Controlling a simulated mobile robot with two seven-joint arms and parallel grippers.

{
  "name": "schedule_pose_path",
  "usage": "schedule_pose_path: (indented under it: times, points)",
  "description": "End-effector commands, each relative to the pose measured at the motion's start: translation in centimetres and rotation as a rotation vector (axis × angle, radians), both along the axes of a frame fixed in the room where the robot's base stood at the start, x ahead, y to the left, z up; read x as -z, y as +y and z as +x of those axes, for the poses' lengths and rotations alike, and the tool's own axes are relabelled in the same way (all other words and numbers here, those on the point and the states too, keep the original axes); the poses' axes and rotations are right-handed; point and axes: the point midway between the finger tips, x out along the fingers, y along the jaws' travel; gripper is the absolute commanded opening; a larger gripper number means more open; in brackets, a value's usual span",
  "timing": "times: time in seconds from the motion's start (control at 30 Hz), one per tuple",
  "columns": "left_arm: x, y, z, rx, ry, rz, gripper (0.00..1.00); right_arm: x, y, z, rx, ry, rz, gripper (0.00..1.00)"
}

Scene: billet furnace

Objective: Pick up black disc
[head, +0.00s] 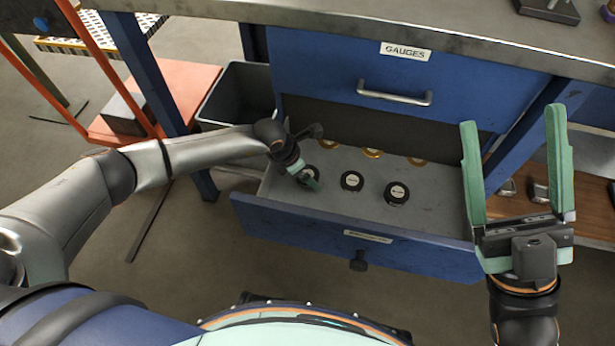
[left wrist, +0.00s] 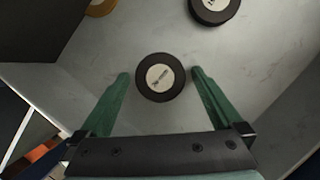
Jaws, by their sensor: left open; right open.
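Several black discs with white round labels lie in the open lower drawer. In the head view one is at the left, partly hidden by my left gripper (head: 308,180), another, the middle black disc (head: 352,181), is beside it, and the right black disc (head: 397,193) is further right. In the left wrist view a black disc (left wrist: 160,77) lies between and just beyond the open fingers of my left gripper (left wrist: 160,85), with nothing held. My right gripper (head: 515,165) is open and empty, raised at the right of the drawer.
Several brass-coloured rings (head: 372,153) lie at the back of the open drawer (head: 410,252). The closed drawer marked GAUGES (head: 400,80) and the grey worktop (head: 450,42) overhang its rear. A dark bin (head: 237,95) stands at left. The drawer's front right floor is clear.

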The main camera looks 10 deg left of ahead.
Motion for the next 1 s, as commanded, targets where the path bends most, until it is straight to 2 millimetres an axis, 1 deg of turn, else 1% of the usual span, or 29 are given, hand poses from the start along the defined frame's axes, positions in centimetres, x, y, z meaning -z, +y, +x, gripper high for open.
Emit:
schedule_pose_path:
  times: [0.17, 1.0]
  points:
    - [-0.07, -0.04, 0.0, 0.001, -0.001, 0.0, 1.0, -0.05, 0.01, 0.02, 0.0, 0.001, 0.0, 0.78]
    - [-0.07, -0.02, -0.04, 0.001, 0.0, 0.0, 0.06, -0.03, 0.02, 0.04, 0.0, 0.002, -0.001, 0.78]
